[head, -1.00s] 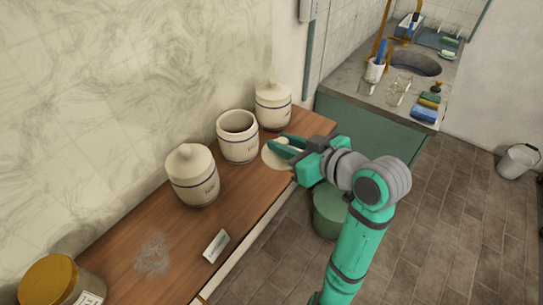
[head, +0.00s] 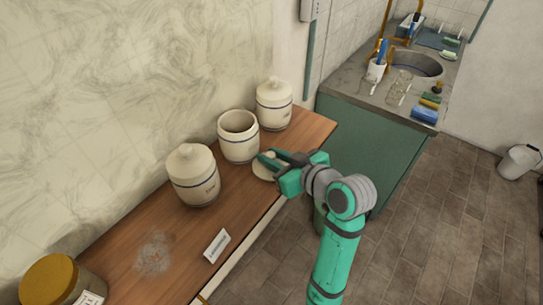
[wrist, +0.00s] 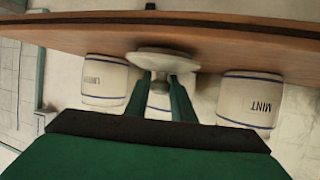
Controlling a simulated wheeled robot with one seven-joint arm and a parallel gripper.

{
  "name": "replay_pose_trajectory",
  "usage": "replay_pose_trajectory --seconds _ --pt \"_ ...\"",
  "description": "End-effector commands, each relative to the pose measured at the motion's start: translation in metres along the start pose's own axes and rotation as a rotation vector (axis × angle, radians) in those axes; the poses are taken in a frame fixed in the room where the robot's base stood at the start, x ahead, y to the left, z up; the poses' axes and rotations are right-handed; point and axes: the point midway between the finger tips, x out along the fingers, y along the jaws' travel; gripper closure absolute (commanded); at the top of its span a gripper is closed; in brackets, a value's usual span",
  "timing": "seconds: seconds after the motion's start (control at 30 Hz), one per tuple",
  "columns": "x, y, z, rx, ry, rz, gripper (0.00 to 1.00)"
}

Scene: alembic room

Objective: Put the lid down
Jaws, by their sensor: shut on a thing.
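A cream ceramic lid (head: 264,170) is held by my gripper (head: 268,158) in front of the open jar (head: 238,137). In the wrist view the lid (wrist: 163,60) is between the fingertips, with its disc close to the wooden shelf (wrist: 215,40); I cannot tell whether it touches. The open jar stands uncovered between two lidded jars, one at the left (head: 193,177) and one at the back right (head: 274,106).
A white label card (head: 217,245) and a greyish powder smear (head: 153,254) lie on the shelf. A round container with a yellow-brown lid (head: 48,280) stands at the near left. A sink counter (head: 380,90) lies beyond the shelf's far end.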

Motion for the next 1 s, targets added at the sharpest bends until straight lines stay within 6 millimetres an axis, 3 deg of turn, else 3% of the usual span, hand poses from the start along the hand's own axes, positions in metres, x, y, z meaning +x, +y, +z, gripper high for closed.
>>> replay_pose_trajectory --seconds 0.17,0.2,0.27,0.67,1.0 --pt "0.001 0.0 0.001 0.0 0.0 -0.001 1.0" --pt "0.0 0.0 0.001 0.0 0.0 -0.001 0.68" --pt "0.0 0.0 0.001 0.0 0.0 -0.001 0.59" --pt "-0.006 0.0 -0.001 0.001 0.001 0.0 0.59" --pt "-0.067 0.001 -0.001 0.0 0.002 0.004 0.59"
